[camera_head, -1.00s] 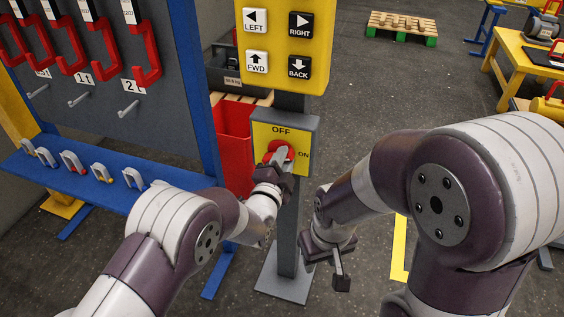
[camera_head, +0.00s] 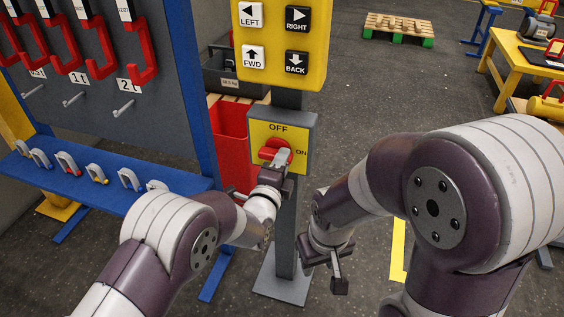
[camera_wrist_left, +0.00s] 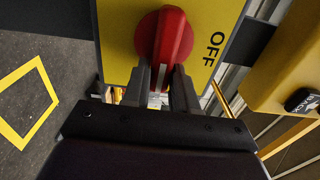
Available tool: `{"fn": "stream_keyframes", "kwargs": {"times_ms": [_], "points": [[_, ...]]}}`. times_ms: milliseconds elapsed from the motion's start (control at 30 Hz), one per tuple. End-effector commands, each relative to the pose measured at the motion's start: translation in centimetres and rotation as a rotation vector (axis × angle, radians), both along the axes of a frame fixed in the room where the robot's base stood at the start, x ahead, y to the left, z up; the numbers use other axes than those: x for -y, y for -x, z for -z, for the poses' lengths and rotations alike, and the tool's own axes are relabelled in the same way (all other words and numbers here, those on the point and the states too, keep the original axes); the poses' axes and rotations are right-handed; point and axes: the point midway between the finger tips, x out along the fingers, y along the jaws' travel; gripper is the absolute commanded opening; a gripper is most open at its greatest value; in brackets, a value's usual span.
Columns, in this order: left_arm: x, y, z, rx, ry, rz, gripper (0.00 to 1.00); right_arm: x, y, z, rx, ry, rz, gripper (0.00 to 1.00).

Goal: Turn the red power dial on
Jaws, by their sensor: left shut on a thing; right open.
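The red power dial (camera_head: 270,153) sits on a yellow plate (camera_head: 260,132) marked OFF at the top and ON at the right. My left gripper (camera_head: 282,158) is at the dial's right side in the head view, shut on its raised grip, and hides part of it. In the left wrist view the red dial (camera_wrist_left: 165,35) stands between the two dark fingers (camera_wrist_left: 164,85). A pale line shows on the grip, between the fingers. My right gripper (camera_head: 338,270) is open and empty, lower and to the right of the dial's post.
A yellow button panel (camera_head: 277,42) is on the same grey post (camera_head: 287,225) above the dial. A blue rack (camera_head: 195,90) with red hooks and shackles stands left. A red bin (camera_head: 230,135) is behind.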

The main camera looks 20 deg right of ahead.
Motion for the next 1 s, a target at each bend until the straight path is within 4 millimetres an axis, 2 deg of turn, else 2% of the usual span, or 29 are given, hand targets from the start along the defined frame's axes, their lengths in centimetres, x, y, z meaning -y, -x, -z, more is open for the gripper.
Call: {"fn": "stream_keyframes", "kwargs": {"times_ms": [300,333,400,767,867,1000], "points": [[0.0,0.0,0.0,0.001,-0.002,0.001,0.0,0.0,0.0,0.0,0.0,0.0,0.0,0.43],[0.0,0.0,0.0,0.001,-0.002,0.001,0.3,0.0,0.0,0.0,0.0,0.0,0.0,0.43],[0.0,0.0,0.0,0.001,-0.002,0.001,0.49,0.0,0.0,0.0,0.0,0.0,0.0,0.43],[-0.3,0.4,0.0,-0.002,-0.001,0.0,0.49,0.0,0.0,-0.1,0.0,0.0,0.0,0.43],[-1.1,1.7,-0.1,-0.002,-0.002,0.001,0.49,0.0,0.0,-0.3,0.0,0.0,0.0,0.43],[-3.1,4.7,-0.1,-0.002,-0.002,0.001,0.49,0.0,0.0,-0.6,0.0,0.0,0.0,0.43]]}}
